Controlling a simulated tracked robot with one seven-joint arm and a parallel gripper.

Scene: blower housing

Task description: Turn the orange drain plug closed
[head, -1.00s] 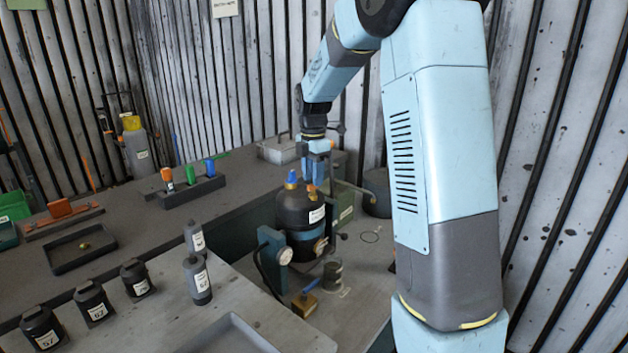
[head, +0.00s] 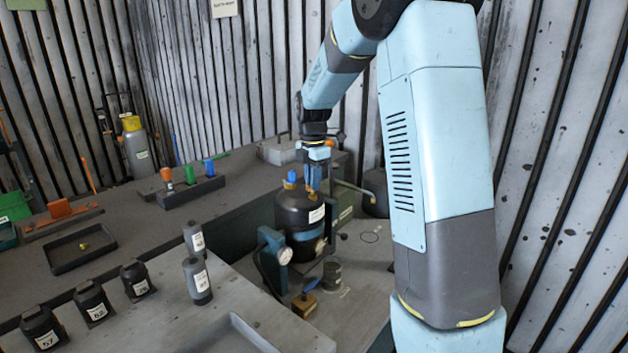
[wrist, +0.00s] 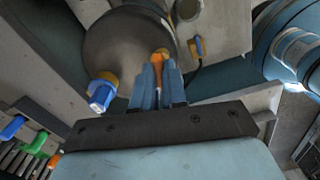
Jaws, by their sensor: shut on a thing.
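The black blower housing (head: 293,215) stands upright on the bench, with a blue band and a white label. My gripper (head: 313,188) reaches down onto its top from above. In the wrist view my gripper (wrist: 159,75) is shut on the orange drain plug (wrist: 158,57); its fingers lie on either side of it and hide part of it. The plug's turn angle is hard to tell. A blue-capped fitting with an orange base (wrist: 102,93) sits to the left on the same housing, apart from the fingers; its blue cap (head: 291,177) also shows in the head view.
A blue clamp with a gauge (head: 272,246) stands before the housing. A bent rod (head: 352,188) is close to its right. A small orange block with a blue handle (head: 305,301) lies in front. Several dark bottles (head: 93,304) stand at left. The bench right of the housing is mostly clear.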

